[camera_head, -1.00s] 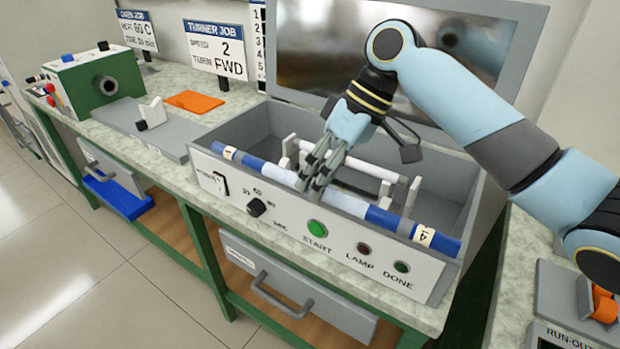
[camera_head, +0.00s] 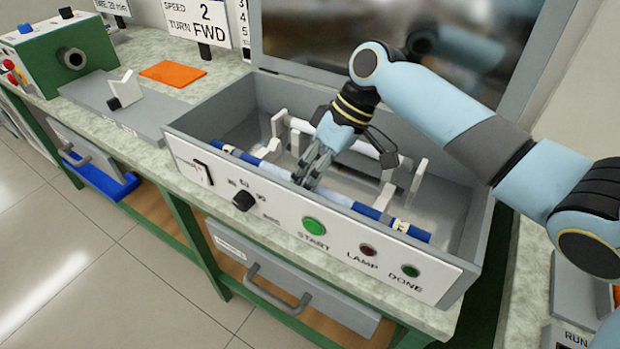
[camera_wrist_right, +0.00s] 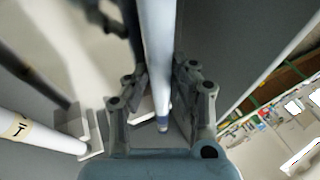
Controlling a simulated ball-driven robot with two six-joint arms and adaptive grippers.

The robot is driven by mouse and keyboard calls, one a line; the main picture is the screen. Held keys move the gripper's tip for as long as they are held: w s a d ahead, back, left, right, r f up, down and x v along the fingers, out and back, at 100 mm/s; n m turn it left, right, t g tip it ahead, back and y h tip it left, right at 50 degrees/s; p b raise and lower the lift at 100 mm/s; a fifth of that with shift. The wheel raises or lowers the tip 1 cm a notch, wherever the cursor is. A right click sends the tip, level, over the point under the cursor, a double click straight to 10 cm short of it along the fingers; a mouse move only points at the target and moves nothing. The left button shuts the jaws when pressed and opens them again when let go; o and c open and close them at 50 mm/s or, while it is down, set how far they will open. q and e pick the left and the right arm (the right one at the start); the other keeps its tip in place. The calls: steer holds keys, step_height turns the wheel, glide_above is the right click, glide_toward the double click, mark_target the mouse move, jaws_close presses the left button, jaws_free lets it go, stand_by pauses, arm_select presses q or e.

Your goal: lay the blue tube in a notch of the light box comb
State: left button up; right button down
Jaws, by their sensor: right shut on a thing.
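My right gripper (camera_head: 312,180) is shut on the middle of the blue tube (camera_head: 366,211), inside the open light box near its front wall. The tube has dark blue ends and cream bands; its lower edge is partly hidden by the front wall. In the right wrist view the tube (camera_wrist_right: 157,50) runs between the fingers (camera_wrist_right: 160,105). The pale comb posts (camera_head: 416,177) stand inside the box. A white tube (camera_head: 352,144) lies across the comb behind the held tube. Whether the held tube touches a notch cannot be told. My left gripper is not in view.
The light box (camera_head: 300,222) has a front panel with a green button and a knob, and a raised lid (camera_head: 400,45) behind. A grey plate with a white V-block (camera_head: 126,90), an orange mat (camera_head: 175,72) and a green machine (camera_head: 65,58) stand left.

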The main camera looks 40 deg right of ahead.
steer(key=shift+f, duration=0.3)
steer(key=c, duration=1.5)
jaws_free()
steer(key=shift+f, duration=0.1)
steer(key=o, duration=0.4)
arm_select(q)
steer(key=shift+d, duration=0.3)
arm_select(e)
steer(key=shift+r, duration=0.3)
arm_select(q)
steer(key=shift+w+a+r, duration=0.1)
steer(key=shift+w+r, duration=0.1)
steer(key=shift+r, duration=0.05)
arm_select(e)
steer(key=v, duration=1.1)
steer(key=shift+d+r, duration=0.25)
steer(key=shift+r, duration=0.05)
